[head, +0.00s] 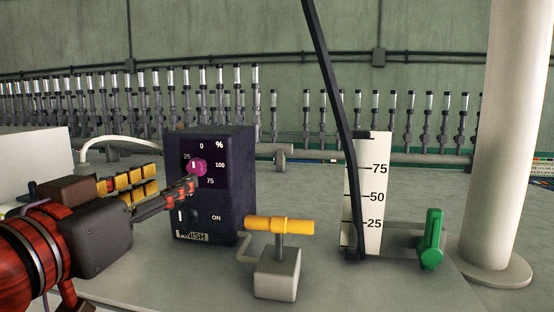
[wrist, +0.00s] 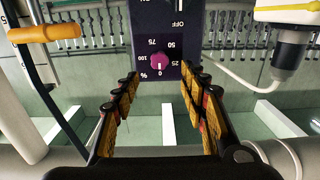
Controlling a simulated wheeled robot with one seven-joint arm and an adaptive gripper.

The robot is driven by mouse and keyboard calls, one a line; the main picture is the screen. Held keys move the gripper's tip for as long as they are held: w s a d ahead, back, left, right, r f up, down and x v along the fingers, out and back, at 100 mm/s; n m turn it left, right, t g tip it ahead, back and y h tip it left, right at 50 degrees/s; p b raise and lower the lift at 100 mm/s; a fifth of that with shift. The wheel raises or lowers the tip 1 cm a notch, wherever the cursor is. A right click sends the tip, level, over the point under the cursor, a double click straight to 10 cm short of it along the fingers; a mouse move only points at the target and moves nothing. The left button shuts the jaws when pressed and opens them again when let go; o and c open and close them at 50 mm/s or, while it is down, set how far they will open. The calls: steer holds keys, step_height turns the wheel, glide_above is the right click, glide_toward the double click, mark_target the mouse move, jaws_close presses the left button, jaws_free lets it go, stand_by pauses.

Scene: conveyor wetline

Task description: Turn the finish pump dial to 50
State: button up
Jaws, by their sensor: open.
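The finish pump (head: 245,190) is a dark purple box with a round magenta dial (head: 198,168) on its front face. Its scale is marked 0, 25, 75 and 100 in the head view; the 50 is not visible there. In the wrist view the dial (wrist: 160,62) appears upside down, and its white mark points at or close to 0. My gripper (head: 174,178) is open in front of the panel. In the wrist view my gripper (wrist: 160,84) has its fingers spread either side of the dial's line, with nothing between them. I cannot tell whether a fingertip touches the panel.
Below the dial is an ON switch (head: 181,216). A yellow-handled valve (head: 280,225) stands right of the pump. Further right are a level gauge (head: 371,190) with a black bar, a green handle (head: 432,238) and a pale column (head: 500,130). A white hose (head: 110,139) runs behind.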

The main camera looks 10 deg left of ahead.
mark_target(194, 167)
steer(key=w, duration=0.2)
steer(key=w+p, duration=0.1)
steer(key=w, duration=0.5)
steer(key=shift+w+d, duration=0.25)
steer(key=shift+d, duration=0.15)
steer(key=shift+s, duration=0.1)
steer(key=shift+c, duration=0.8)
jaws_close()
